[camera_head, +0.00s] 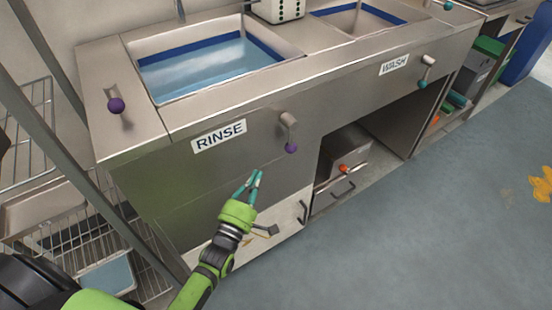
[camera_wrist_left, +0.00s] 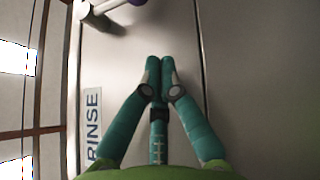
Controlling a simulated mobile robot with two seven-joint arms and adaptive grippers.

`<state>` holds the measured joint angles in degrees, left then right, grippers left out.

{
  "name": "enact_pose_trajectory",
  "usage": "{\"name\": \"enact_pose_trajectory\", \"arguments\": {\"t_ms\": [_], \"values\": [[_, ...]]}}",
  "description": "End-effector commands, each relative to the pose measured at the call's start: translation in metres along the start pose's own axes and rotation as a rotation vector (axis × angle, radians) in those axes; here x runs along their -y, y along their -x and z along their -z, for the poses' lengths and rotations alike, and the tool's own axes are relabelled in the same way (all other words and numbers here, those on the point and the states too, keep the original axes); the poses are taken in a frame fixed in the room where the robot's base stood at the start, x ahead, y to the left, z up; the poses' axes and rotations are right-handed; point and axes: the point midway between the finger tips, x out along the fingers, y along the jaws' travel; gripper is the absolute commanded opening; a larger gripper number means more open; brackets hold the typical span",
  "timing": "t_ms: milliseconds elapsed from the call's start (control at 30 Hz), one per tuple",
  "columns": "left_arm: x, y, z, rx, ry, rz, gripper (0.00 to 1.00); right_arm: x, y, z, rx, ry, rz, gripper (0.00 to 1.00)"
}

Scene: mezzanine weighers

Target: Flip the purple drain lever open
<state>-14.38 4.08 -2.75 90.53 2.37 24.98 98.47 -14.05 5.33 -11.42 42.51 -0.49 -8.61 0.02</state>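A purple-knobbed lever (camera_head: 290,148) hangs from a short metal fitting on the steel front panel, right of the RINSE label. In the left wrist view its pale stem (camera_wrist_left: 105,6) and purple end show at the top edge, partly cut off. A second purple knob (camera_head: 115,105) sits on a lever on the counter's left end. My left gripper (camera_head: 255,173) is below and left of the front lever, apart from it. In the left wrist view its teal fingers (camera_wrist_left: 160,62) are together at the tips with nothing seen between them. My right gripper is not in view.
The RINSE sink (camera_head: 210,65) holds water above the panel. Teal-knobbed levers (camera_head: 422,84) belong to the WASH side at the right. Below are a drawer front with a handle (camera_head: 302,212) and an open bay. A wire rack (camera_head: 95,240) stands at the left.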

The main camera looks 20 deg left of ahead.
Motion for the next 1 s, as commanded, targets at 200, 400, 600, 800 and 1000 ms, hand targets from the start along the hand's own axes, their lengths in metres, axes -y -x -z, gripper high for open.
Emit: {"name": "enact_pose_trajectory", "arguments": {"t_ms": [200, 400, 600, 800, 1000], "values": [[-0.001, -0.048, 0.0, -0.001, 0.001, -0.004, 0.0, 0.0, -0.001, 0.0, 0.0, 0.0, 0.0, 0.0], [0.0, -0.067, -0.021, -0.002, 0.003, 0.0, 0.0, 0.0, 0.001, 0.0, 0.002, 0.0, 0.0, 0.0], [0.0, -0.073, -0.028, -0.001, 0.001, 0.0, 0.0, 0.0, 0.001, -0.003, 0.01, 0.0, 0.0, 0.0], [0.0, -0.073, -0.028, 0.0, 0.0, 0.001, 0.0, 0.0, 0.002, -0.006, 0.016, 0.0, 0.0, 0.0], [0.001, -0.073, -0.027, 0.0, 0.001, -0.002, 0.0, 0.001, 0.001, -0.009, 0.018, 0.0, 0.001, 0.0]]}}
